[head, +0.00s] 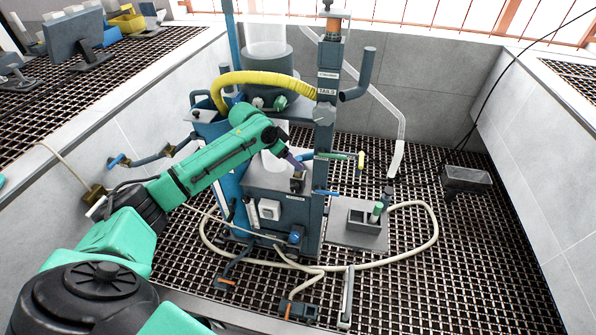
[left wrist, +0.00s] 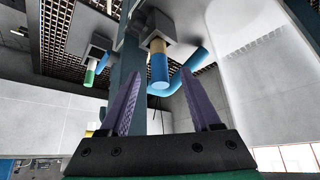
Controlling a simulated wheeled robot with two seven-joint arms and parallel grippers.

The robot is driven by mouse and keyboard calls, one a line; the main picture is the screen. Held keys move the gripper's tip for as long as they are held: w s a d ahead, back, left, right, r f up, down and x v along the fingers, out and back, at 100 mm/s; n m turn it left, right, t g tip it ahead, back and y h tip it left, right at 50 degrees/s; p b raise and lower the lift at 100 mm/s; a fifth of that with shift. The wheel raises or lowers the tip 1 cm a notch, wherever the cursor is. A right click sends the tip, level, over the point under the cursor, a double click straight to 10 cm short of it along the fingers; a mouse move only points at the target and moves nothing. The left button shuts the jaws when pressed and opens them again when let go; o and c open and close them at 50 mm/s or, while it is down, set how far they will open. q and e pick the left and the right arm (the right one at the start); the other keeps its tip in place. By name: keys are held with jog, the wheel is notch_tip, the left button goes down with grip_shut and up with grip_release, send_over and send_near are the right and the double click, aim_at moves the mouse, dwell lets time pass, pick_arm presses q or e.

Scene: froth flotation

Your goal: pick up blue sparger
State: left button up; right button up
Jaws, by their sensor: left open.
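In the left wrist view, a blue cylinder with a tan-yellow band, which looks like the blue sparger (left wrist: 159,72), sticks out of a grey square holder. It appears between my left gripper's purple fingers (left wrist: 161,78), which are spread apart and empty. I cannot tell how far beyond the fingertips it is. In the head view my left gripper (head: 296,163) is at the front of the flotation machine (head: 280,205), beside its upright column. The sparger is not clearly made out there. My right gripper is not in view.
A green cylinder (head: 377,210) stands at a grey tray (head: 358,236) right of the machine. A yellow hose (head: 262,79) arches above my left arm. A pale hose (head: 425,245) loops over the grating. A grey box (head: 466,179) sits at the right. The right-hand grating is mostly free.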

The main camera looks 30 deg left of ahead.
pick_arm(q)
jog(key=x, duration=0.4)
jog(key=shift+d+f, duration=0.1)
jog(key=shift+f, duration=0.2)
jog(key=shift+r, duration=0.1)
grip_shut()
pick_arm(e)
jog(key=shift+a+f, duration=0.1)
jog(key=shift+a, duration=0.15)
pick_arm(q)
jog(key=shift+r, duration=0.2)
notch_tip(320, 180, up, 6)
jog(key=shift+r, duration=0.2)
jog(key=s+a+p, duration=0.4)
jog(key=s, duration=0.3)
jog(key=s+a+p, duration=0.5)
jog(key=s, duration=0.3)
jog(key=shift+s, duration=0.3)
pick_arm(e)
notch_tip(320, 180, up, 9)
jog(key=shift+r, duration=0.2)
